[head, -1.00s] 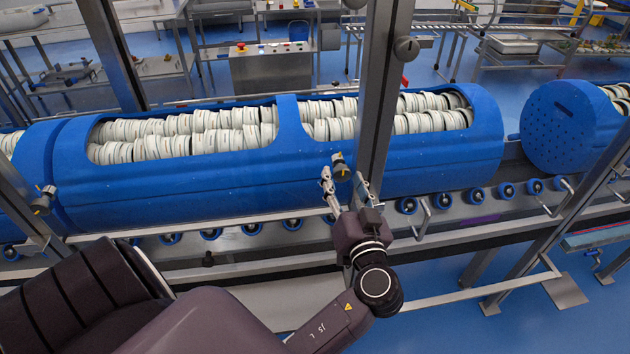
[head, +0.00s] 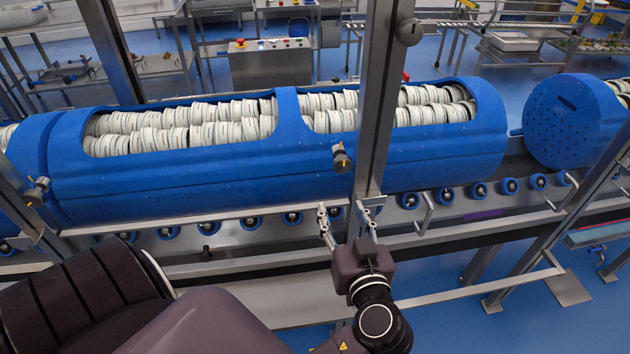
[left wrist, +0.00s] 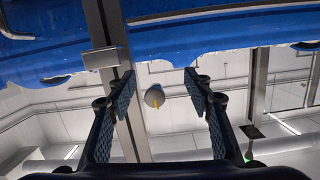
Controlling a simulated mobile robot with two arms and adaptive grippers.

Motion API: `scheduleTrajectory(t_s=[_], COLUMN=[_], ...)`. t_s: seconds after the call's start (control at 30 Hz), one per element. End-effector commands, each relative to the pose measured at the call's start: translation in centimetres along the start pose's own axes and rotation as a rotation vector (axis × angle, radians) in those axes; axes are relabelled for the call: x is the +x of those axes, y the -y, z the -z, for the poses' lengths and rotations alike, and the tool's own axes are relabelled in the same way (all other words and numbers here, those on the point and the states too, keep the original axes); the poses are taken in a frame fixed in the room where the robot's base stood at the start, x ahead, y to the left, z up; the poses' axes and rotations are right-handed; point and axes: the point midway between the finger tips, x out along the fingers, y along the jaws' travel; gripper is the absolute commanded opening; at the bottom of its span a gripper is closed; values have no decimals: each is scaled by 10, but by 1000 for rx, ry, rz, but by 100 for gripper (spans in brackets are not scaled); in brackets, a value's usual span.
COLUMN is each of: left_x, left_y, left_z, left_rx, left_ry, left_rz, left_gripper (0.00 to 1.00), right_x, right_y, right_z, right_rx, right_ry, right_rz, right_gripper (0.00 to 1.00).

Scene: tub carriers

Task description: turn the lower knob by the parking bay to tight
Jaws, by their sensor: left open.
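A small dark knob (head: 341,157) with a yellow mark sits beside the steel post (head: 377,110), in front of the blue tub carrier. It also shows in the left wrist view as a pale round knob (left wrist: 155,97), its yellow pointer aimed down in that picture. My left gripper (head: 347,208) is open and empty, below the knob in the head view and apart from it. In the left wrist view the knob lies between the two spread fingers, farther off. Another round knob (head: 409,32) is higher on the post. My right gripper is not in view.
The blue tub carrier (head: 190,178), filled with pale discs, lies behind the post on a roller conveyor. A second tub (head: 560,122) stands at right. Another yellow-marked knob (head: 37,190) is at far left. A rail (head: 490,297) runs low in front.

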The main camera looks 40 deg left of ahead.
Motion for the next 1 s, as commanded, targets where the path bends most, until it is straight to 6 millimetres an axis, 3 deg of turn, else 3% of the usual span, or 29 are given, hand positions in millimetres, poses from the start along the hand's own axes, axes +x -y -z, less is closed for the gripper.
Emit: scheduleTrajectory(t_s=[0.53, 1.0], left_x=[-2, -45], left_y=[33, 52], left_z=[-104, -184], left_rx=[225, 442], left_ry=[385, 699], left_rz=[-116, -371], left_gripper=[47, 47], right_x=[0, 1], right_y=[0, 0], right_z=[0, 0], right_rx=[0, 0], right_ry=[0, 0], right_rz=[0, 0], right_gripper=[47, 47])
